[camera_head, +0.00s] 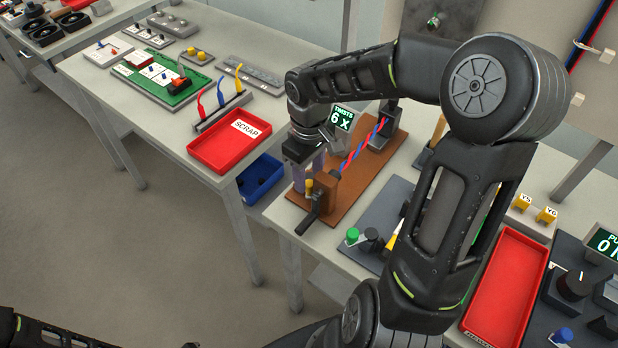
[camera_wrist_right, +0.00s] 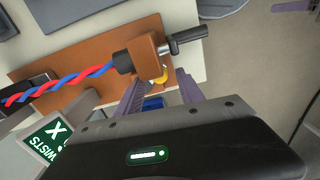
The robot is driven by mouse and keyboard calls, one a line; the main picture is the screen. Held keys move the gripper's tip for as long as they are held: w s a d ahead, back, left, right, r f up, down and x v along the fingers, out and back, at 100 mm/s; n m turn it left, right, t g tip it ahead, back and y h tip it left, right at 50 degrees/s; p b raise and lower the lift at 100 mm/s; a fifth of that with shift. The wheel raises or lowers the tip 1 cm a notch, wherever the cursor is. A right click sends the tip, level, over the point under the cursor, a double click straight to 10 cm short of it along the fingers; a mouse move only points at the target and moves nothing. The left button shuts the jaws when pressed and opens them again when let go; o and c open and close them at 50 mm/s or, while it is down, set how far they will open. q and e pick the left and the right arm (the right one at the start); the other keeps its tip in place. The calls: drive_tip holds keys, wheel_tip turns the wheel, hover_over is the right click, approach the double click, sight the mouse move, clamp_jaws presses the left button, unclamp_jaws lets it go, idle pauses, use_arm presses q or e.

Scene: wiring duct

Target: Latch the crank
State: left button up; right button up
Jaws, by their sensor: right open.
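The crank (camera_head: 311,214) has a black handle at the front end of a wooden block (camera_head: 325,190) on a brown board. In the right wrist view the black crank handle (camera_wrist_right: 187,40) points right from the wooden block (camera_wrist_right: 145,52). A yellow latch knob (camera_head: 309,186) sits beside the block; it also shows in the right wrist view (camera_wrist_right: 160,76). My right gripper (camera_head: 308,170) is open, with its purple-grey fingers on either side of the yellow knob in the right wrist view (camera_wrist_right: 160,82). I cannot tell if they touch it. My left gripper is not in view.
Red and blue twisted wires (camera_head: 362,145) run from the block to a rear holder. A display (camera_head: 342,118) reads "TWISTS 6 X". A red SCRAP tray (camera_head: 229,140) and a blue bin (camera_head: 260,178) stand left. A green button (camera_head: 352,236) is to the right.

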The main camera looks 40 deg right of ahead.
sight(310, 181)
drive_tip(key=shift+f, duration=1.2)
drive_tip(key=shift+c, duration=0.2)
clamp_jaws()
